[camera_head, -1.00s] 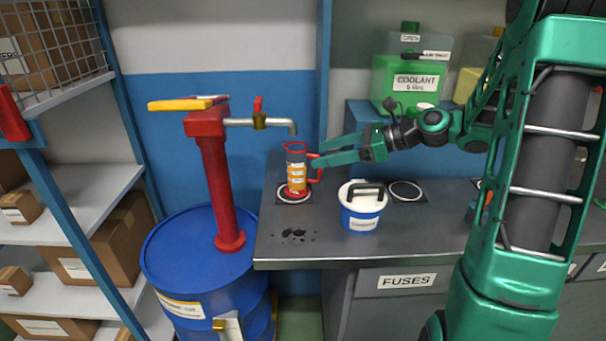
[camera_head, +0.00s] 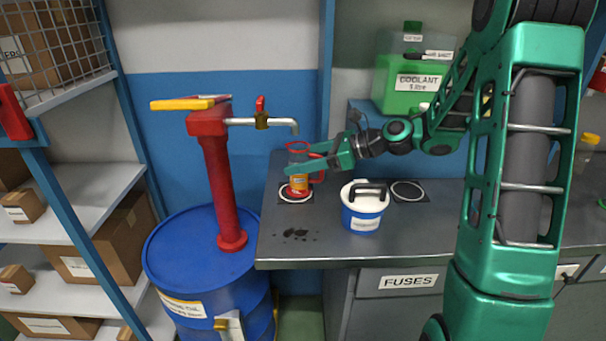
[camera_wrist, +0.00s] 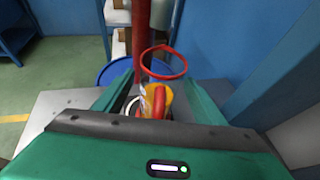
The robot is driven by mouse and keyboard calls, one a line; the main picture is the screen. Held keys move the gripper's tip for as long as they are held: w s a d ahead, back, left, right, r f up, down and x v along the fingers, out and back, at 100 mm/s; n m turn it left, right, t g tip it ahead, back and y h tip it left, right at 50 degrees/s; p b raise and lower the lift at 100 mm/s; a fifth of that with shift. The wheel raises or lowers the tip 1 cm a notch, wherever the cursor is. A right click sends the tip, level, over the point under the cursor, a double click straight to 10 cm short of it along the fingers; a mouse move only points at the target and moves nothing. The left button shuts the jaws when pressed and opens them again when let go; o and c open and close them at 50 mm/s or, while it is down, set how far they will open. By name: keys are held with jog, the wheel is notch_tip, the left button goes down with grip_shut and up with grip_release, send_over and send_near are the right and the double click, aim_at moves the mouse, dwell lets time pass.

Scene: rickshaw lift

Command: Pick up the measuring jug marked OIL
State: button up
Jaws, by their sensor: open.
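The measuring jug (camera_head: 300,185) stands upright on a white-ringed spot at the bench's left end. It has a red rim and handle, a clear body with orange contents and labels too small to read. My gripper (camera_head: 298,163) is open at the jug's upper body, with one finger crossing in front of it and the other behind. In the wrist view the jug's red rim (camera_wrist: 163,62) and handle lie between the two open fingers (camera_wrist: 158,88). Finger contact cannot be told; part of the jug is hidden by the near finger.
A blue tub with a white lid (camera_head: 362,218) stands just right of the jug on the grey bench (camera_head: 330,245). A red pump (camera_head: 215,170) on a blue drum (camera_head: 195,250) reaches its spout toward the jug. A green coolant container (camera_head: 410,90) stands behind my arm.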

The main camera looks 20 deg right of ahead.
jog(key=c, duration=1.3)
